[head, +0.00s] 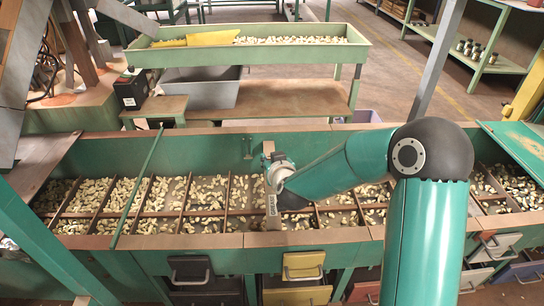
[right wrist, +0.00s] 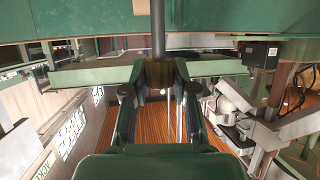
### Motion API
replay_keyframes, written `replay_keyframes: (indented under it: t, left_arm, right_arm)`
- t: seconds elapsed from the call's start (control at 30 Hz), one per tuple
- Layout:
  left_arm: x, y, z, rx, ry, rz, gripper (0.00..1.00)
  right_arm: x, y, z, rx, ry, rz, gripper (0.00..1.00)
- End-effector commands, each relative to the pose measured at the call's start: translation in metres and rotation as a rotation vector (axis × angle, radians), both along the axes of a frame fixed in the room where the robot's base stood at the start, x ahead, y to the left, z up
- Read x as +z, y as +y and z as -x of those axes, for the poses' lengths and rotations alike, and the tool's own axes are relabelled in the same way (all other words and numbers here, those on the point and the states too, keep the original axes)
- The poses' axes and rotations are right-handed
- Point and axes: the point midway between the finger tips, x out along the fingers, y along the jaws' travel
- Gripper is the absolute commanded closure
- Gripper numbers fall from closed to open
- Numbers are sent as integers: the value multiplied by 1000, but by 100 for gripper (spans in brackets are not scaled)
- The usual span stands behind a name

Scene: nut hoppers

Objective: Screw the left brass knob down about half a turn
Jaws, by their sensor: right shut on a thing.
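My right gripper (right wrist: 158,80) is in the middle of the right wrist view, its two fingers closed in from both sides on a small brownish piece (right wrist: 160,72). This piece sits at the end of a dark upright rod (right wrist: 158,30) and looks like the brass knob, mostly covered by the fingers. In the head view my right gripper (head: 280,172) is at an upright metal plate (head: 271,205) on the green hopper trough (head: 205,142). The knob does not show clearly there, and its turn cannot be read. My left gripper is not in view.
The trough holds nuts in several divided compartments. Drawers with a yellow front (head: 295,292) and a dark front (head: 190,268) stick out below it. A green tray (head: 250,59) of nuts stands behind. A slanted green bar (head: 137,190) crosses the trough at left.

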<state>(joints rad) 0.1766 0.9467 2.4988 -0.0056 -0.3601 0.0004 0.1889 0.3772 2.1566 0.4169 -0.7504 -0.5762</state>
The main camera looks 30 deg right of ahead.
Motion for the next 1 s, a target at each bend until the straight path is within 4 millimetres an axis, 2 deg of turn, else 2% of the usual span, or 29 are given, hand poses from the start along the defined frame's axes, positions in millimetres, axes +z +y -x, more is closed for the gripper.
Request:
replay_keyframes:
  t: [0.03,0.7,1.0]
  left_arm:
    - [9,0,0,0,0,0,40]
    - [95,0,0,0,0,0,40]
    - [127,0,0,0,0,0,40]
  right_arm:
    - [3,2,0,-22,4,0,100]
    - [5,2,-1,-614,3,2,100]
    - [4,1,0,-902,1,1,100]
